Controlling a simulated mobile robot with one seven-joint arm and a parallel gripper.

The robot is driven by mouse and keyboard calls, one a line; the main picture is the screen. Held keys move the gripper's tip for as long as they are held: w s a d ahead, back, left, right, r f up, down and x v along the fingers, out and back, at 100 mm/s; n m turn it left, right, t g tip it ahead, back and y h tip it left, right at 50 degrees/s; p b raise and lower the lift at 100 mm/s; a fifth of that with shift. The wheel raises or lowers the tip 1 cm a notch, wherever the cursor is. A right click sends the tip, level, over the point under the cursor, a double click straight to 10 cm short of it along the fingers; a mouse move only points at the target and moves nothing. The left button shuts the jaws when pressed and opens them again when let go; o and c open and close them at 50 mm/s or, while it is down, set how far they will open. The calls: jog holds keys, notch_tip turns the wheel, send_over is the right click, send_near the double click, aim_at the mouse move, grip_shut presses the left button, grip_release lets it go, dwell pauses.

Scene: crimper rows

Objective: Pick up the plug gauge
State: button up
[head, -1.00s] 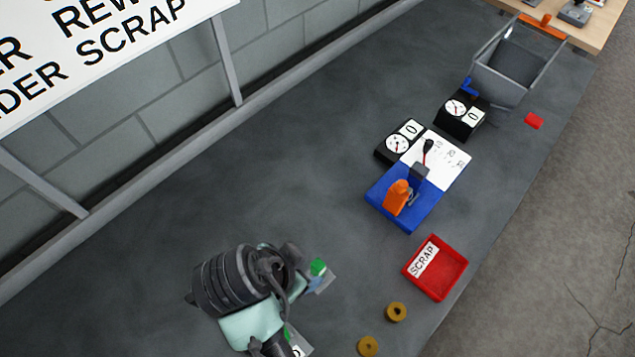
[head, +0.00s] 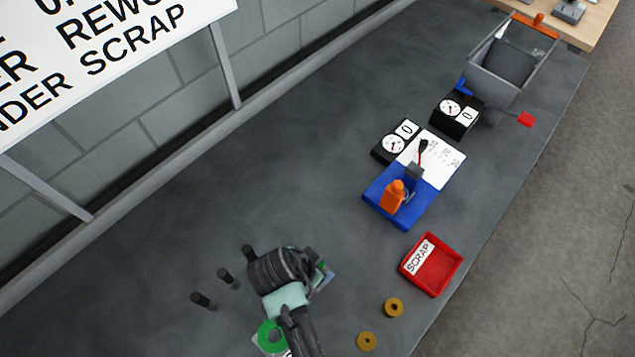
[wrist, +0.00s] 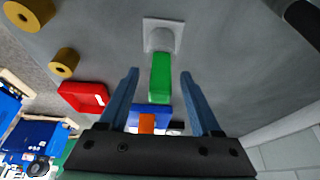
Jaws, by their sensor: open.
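In the wrist view, what looks like the plug gauge has a green block-like handle (wrist: 160,80) and a grey round part (wrist: 162,39) at a pale square plate. My gripper (wrist: 158,73) is open, with one blue finger on each side of the green handle and a gap visible on both sides. I cannot tell how far the handle reaches between the fingers in depth. In the head view, my gripper (head: 318,275) hides most of this spot.
Two brass rings (head: 393,307) and a red SCRAP tray (head: 432,265) lie right. A blue fixture (head: 402,196) stands beyond. The middle bench is clear.

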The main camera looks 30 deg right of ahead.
jog(key=shift+w+d+f, duration=0.1)
jog(key=shift+d+f, duration=0.05)
jog(key=shift+f, duration=0.3)
grip_shut()
jog(key=shift+r, duration=0.15)
